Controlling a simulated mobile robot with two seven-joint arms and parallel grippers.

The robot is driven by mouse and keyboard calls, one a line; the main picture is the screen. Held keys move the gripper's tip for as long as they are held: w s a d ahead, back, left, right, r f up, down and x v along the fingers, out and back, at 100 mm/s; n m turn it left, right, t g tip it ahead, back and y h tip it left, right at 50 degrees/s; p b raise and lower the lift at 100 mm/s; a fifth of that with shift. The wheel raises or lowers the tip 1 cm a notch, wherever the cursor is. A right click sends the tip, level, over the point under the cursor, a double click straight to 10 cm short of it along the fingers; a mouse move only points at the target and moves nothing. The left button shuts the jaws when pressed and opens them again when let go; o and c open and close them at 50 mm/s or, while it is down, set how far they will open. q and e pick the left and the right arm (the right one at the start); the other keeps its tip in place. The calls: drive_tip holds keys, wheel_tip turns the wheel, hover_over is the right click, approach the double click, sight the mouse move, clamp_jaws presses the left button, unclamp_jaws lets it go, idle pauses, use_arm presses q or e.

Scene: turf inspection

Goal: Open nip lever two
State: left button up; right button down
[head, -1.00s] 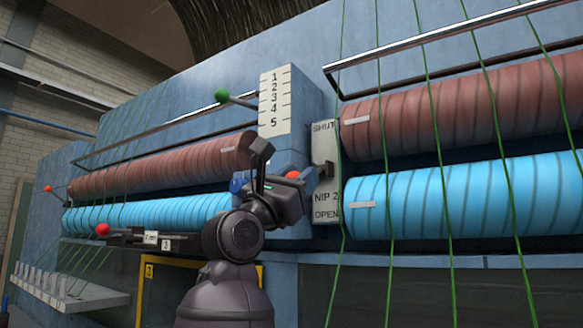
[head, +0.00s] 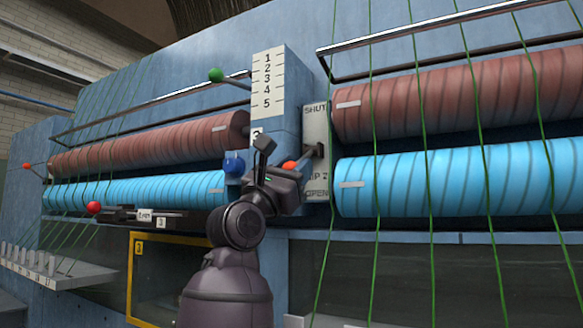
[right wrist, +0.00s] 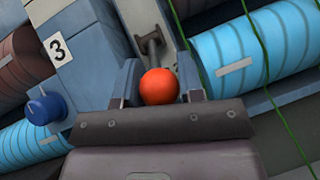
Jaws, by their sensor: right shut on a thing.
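Nip lever two has an orange-red ball knob (head: 290,166) on a short dark shaft. The shaft comes out of a slot in the grey plate (head: 316,128), marked SHUT at the top and OPEN at the bottom. From the slot, the lever slopes down toward the knob. My right gripper (head: 288,175) is shut on the knob and partly covers the lower lettering in the head view. In the right wrist view, the knob (right wrist: 160,86) sits between the two fingers, with the shaft running up to the slot. My left gripper is not in view.
A blue knob (head: 234,165) is close left of my right gripper. A green-ball lever (head: 216,75) is higher, beside the numbered scale (head: 268,80). A red-ball lever (head: 94,208) is lower left. Blue rollers (head: 460,180) and green yarns flank the plate.

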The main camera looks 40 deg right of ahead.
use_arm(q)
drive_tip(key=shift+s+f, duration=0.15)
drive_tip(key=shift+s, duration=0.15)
use_arm(e)
drive_tip(key=shift+d+f, duration=0.1)
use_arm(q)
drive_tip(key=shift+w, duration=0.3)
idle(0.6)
use_arm(e)
drive_tip(key=c, duration=1)
unclamp_jaws()
drive_tip(key=shift+o, duration=1.2)
drive_tip(key=shift+d, duration=0.15)
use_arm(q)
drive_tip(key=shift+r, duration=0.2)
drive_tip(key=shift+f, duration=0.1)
use_arm(e)
drive_tip(key=shift+a, duration=0.2)
